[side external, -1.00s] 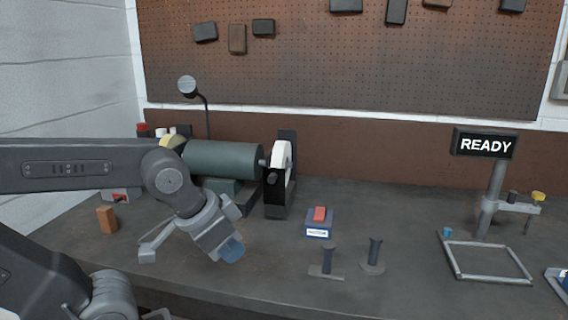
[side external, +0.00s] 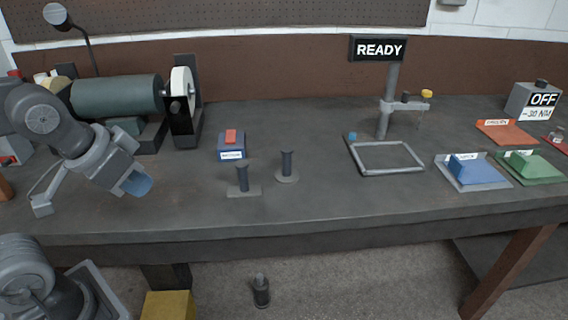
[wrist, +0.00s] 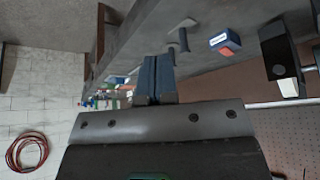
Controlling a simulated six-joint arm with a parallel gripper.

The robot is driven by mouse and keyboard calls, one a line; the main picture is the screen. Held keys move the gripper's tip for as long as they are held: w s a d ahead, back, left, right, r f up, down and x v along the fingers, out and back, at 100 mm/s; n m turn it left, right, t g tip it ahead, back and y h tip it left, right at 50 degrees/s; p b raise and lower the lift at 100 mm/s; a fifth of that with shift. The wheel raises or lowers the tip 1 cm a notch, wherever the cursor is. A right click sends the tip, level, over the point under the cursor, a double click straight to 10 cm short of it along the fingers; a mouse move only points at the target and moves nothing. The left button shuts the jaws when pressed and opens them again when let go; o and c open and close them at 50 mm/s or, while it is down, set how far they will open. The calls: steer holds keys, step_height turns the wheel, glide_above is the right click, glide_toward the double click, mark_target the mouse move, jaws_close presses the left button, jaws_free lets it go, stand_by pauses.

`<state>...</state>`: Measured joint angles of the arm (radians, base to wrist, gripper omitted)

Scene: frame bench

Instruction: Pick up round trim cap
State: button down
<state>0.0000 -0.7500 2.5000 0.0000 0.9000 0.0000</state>
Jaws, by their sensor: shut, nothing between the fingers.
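Two dark posts stand on the bench in the side view. One has a round base (side external: 287,168), which fits the round trim cap, though no label confirms it. The other has a flat rectangular base (side external: 242,182) and stands to its left, nearer the front edge. My gripper (side external: 136,183), with blue fingertips, is above the bench left of both posts and apart from them. Its fingers are shut and empty. In the wrist view the blue fingers (wrist: 157,78) lie side by side, with the posts beyond them, small and partly hard to tell apart.
A blue box with a red top (side external: 231,145) stands behind the posts. A grinder (side external: 115,96) is behind my gripper. A grey frame (side external: 386,173) and a READY sign (side external: 378,48) stand right; blue (side external: 475,169) and green (side external: 530,166) trays lie farther right. Bench between posts and frame is clear.

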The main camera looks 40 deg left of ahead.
steer(key=c, duration=1.8)
jaws_free()
steer(key=shift+c, duration=0.2)
steer(key=o, duration=1)
